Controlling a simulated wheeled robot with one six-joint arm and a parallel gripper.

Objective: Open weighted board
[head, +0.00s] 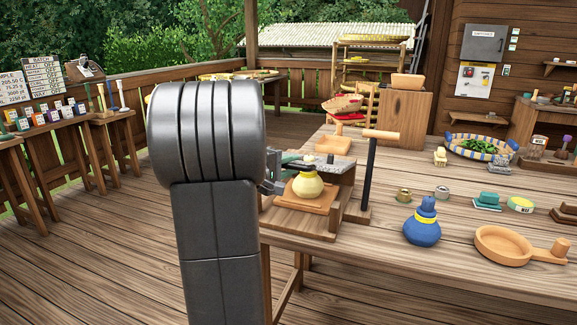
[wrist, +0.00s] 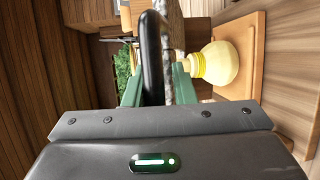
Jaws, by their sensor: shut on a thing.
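A grey speckled slab (head: 336,169), which looks like the weighted board, stands at the table's left end, behind a pale yellow pot (head: 308,186) on an orange-brown wooden plate (head: 290,201). In the wrist view its speckled edge (wrist: 174,30) runs beside a black bar (wrist: 152,50). My gripper (wrist: 155,85) has its green fingers shut around this black bar, and the yellow pot (wrist: 222,63) sits just to the right. In the head view my arm hides much of the gripper (head: 284,172). Whether the bar joins the slab is unclear.
A black post (head: 369,175) with a wooden crossbar (head: 381,134) stands right of the slab. A blue bottle (head: 422,224), small metal pots (head: 404,195) and a wooden pan (head: 503,246) lie further right. The table's front middle (head: 350,245) is clear.

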